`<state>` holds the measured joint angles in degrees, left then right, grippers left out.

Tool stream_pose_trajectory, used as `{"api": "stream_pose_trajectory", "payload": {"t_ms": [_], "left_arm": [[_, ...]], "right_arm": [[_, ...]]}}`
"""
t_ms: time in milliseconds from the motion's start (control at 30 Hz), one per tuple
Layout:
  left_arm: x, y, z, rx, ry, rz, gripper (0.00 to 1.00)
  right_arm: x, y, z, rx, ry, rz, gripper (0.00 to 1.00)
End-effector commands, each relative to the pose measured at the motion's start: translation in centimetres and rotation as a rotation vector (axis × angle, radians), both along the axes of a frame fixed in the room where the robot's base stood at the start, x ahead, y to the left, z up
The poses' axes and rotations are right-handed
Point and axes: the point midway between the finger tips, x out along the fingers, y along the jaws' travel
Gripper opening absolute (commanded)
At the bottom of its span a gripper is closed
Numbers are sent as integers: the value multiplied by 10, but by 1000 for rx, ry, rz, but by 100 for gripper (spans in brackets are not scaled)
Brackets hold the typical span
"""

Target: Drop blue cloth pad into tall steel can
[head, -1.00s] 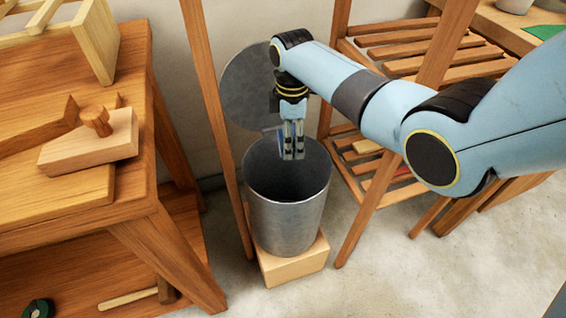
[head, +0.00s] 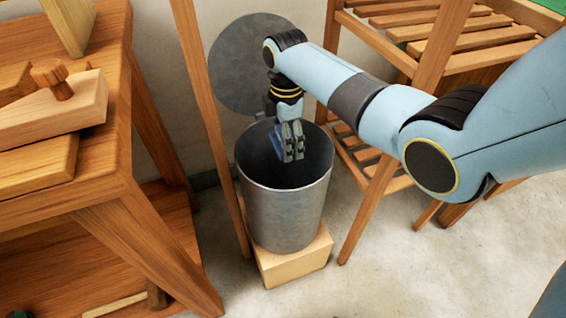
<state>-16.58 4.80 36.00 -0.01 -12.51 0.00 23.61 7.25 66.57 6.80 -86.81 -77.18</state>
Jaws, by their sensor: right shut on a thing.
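The tall steel can (head: 285,212) stands upright with its open mouth facing up and its inside dark. My right gripper (head: 292,158) points down over the mouth, and its fingertips show against the can's dark inside. It is shut on the blue cloth pad (head: 277,144), of which only a small blue part shows at the left of the fingers. I cannot tell exactly how far the fingertips are below the rim. My left gripper is out of view.
The can stands on a pale wooden block (head: 297,262). A round grey metal disc (head: 240,65) is behind it by the wall. A thin wooden post (head: 205,110) rises close at its left, a slatted wooden rack (head: 440,35) stands right. A wooden bench (head: 70,215) is at left.

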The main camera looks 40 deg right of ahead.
Motion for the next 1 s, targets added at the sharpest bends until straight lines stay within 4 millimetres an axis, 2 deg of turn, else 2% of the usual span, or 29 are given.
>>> {"api": "stream_pose_trajectory", "payload": {"t_ms": [100,133,300,567,667,767,1000], "left_arm": [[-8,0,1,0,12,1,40],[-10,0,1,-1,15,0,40],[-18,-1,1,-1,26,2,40],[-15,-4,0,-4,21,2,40],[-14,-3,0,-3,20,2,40],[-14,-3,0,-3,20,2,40],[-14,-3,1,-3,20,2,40]], "right_arm": [[1,0,2,-1,-2,0,47],[1,0,2,-1,-2,0,80],[1,0,2,0,-1,0,100],[0,0,2,0,-1,0,100],[1,0,8,0,-4,0,100],[1,0,23,-1,-5,0,100],[2,0,78,-1,-6,0,100]]}}
